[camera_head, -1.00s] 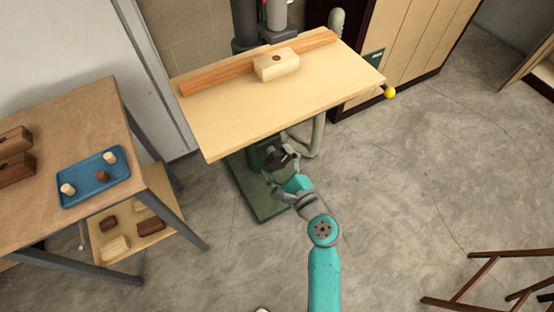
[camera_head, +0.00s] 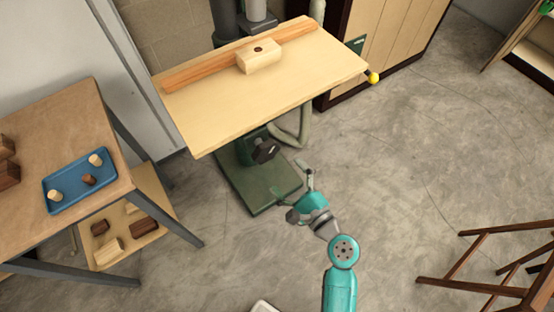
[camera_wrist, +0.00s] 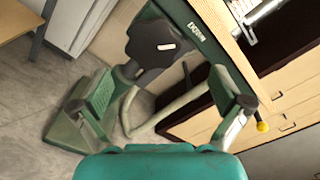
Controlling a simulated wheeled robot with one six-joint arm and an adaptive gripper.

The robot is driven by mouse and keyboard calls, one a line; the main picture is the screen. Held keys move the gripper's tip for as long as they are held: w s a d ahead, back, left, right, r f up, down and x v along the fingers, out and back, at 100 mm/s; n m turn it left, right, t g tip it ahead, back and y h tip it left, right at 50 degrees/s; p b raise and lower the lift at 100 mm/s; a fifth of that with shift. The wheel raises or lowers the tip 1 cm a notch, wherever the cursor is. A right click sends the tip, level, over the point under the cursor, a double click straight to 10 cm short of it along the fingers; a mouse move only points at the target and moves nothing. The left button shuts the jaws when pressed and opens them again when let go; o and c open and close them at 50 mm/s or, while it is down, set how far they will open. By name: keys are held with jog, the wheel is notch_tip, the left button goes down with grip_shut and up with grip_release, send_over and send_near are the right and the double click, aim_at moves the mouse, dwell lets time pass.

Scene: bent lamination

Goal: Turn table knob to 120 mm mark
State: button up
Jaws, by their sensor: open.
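The dark lobed knob (camera_head: 265,150) sits on the green machine column below the front edge of the wooden table (camera_head: 230,105). In the wrist view the knob (camera_wrist: 152,45) is near the top centre and has a small white mark on its face. My gripper (camera_head: 296,188) is open and empty, apart from the knob, to its lower right in the head view. In the wrist view its two fingers (camera_wrist: 160,112) are spread wide, with the knob beyond them. A silver strip (camera_wrist: 265,10) shows at upper right; I cannot read any millimetre mark.
A wooden fence (camera_head: 200,73) and a pale block (camera_head: 259,57) lie on the table. A yellow ball (camera_head: 372,77) sticks out at its right corner. A grey hose (camera_head: 293,135) hangs right of the knob. A workbench with a blue tray (camera_head: 80,180) stands left.

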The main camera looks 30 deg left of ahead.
jog(key=shift+v, duration=1.35)
jog(key=shift+s+a+f, duration=0.1)
jog(key=shift+s+f, duration=0.05)
jog(key=s+d+f+n+t+h, duration=0.1)
jog(key=s+d+f+t+h, duration=0.15)
jog(key=d, duration=0.45)
jog(key=s+d+f+n+t+h, duration=0.1)
jog(key=s+d+f+h, duration=0.3)
jog(key=d, duration=0.3)
jog(key=s+d+f+n+t+h, duration=0.1)
jog(key=s+d+f+t+h, duration=0.15)
jog(key=d, duration=0.45)
jog(key=s+d+r+n+t+h, duration=0.1)
jog(key=s+d+r+n+h, duration=0.2)
jog(key=s+d+r+n, duration=0.2)
jog(key=s+d+r+n+t+h, duration=0.1)
jog(key=s+d+r+n+h, duration=0.3)
jog(key=s+d+r, duration=0.3)
jog(key=s+n, duration=0.1)
jog(key=s, duration=0.3)
jog(key=shift+s+h, duration=0.3)
jog(key=shift+r, duration=0.15)
